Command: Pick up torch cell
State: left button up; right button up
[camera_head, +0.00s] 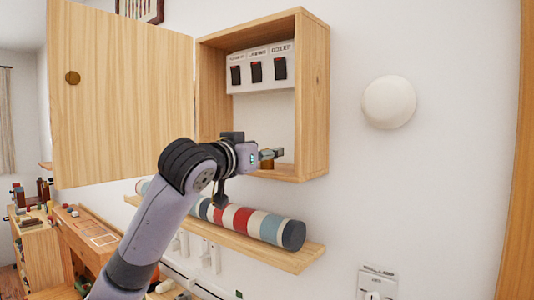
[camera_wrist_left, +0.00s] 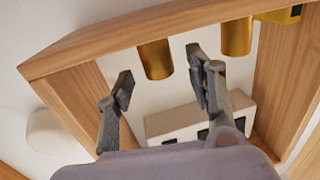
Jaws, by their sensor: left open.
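A brass-coloured cylinder (camera_wrist_left: 155,60), which looks like a torch cell, stands on the floor of the open wooden wall cabinet (camera_head: 315,95). A second brass cylinder (camera_wrist_left: 236,37) stands beside it. The left wrist view shows the cabinet upside down. My left gripper (camera_wrist_left: 160,82) is open, its fingers pointing into the cabinet, with the first cylinder showing between the fingertips. I cannot tell whether they touch it. In the head view, my left gripper (camera_head: 270,154) is at the cabinet's lower front, and hides most of the cells. My right gripper is not in view.
The cabinet door (camera_head: 120,95) stands open to the left. A switch panel (camera_head: 260,68) is on the cabinet's back wall. A yellow-green object (camera_wrist_left: 290,14) stands near the second cylinder. Below, a shelf (camera_head: 290,258) holds a striped roll (camera_head: 245,219). A round white fixture (camera_head: 388,102) is on the wall.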

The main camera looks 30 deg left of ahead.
pick_arm(q)
jog(key=w, duration=0.2)
jog(key=shift+w+a, duration=0.15)
jog(key=shift+w, duration=0.25)
jog(key=shift+s, duration=0.1)
jog(key=shift+c, duration=0.6)
grip_shut()
